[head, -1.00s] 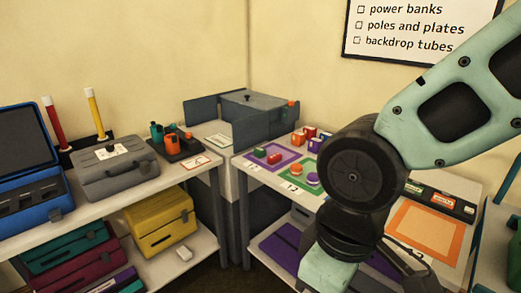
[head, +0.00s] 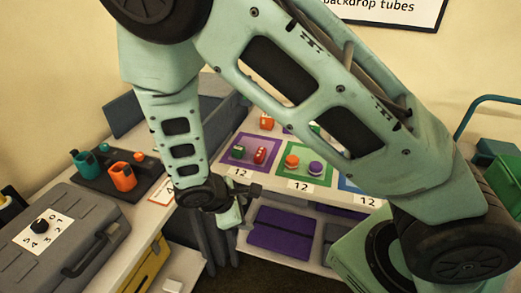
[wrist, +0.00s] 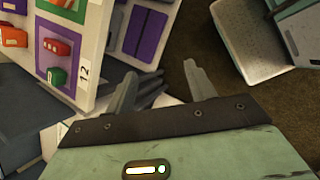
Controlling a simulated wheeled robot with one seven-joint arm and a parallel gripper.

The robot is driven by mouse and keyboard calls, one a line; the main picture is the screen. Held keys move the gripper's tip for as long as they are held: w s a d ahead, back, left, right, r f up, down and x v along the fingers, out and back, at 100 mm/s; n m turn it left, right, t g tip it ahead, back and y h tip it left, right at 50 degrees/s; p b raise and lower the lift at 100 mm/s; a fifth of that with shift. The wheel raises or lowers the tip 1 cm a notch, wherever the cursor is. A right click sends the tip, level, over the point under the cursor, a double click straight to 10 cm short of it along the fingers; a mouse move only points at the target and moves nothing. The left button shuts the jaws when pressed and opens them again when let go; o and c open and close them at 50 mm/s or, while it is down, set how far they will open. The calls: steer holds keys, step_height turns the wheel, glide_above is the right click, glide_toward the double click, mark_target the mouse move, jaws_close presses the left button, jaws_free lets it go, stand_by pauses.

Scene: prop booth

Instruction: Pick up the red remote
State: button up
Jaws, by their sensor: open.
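A small red object with buttons (head: 260,155), which looks like the red remote, lies on a purple square mat (head: 246,166) on the table. It also shows at the upper left of the wrist view (wrist: 56,47). A green object (head: 238,151) lies beside it on the same mat. My gripper (wrist: 159,70) is open, with nothing between its fingers. In the head view it hangs below the mat's near edge, at the table's front, apart from the red remote.
A green mat (head: 304,174) with orange and purple round items is right of the purple mat. Purple bins (head: 279,230) stand on the shelf below. A grey case (head: 65,235) and a black tray with orange and teal cups (head: 124,175) are on the left table.

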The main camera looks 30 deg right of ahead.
steer(key=w+d+f+n+t+h+p, duration=0.3)
steer(key=w+d+n, duration=0.2)
steer(key=w+d, duration=0.15)
steer(key=n+t+h+p, duration=0.2)
steer(key=n+t+p, duration=0.1)
steer(key=n+t, duration=0.3)
glide_toward(261, 150)
steer(key=w+d+p, duration=0.1)
steer(key=w+f+n+g+p, duration=0.1)
steer(key=p, duration=0.1)
steer(key=shift+w+d+f+g, duration=0.1)
steer(key=shift+w+d+g, duration=0.05)
steer(key=shift+d+g, duration=0.2)
steer(key=p+x, duration=0.1)
steer(key=x, duration=0.1)
steer(key=r+p+x, duration=0.1)
steer(key=x, duration=0.1)
steer(key=shift+w+d+f, duration=0.15)
steer(key=shift+w+d, duration=0.2)
steer(key=shift+d, duration=0.1)
steer(key=shift+w+d+f, duration=0.15)
steer(key=shift+d, duration=0.05)
steer(key=c, duration=1.1)
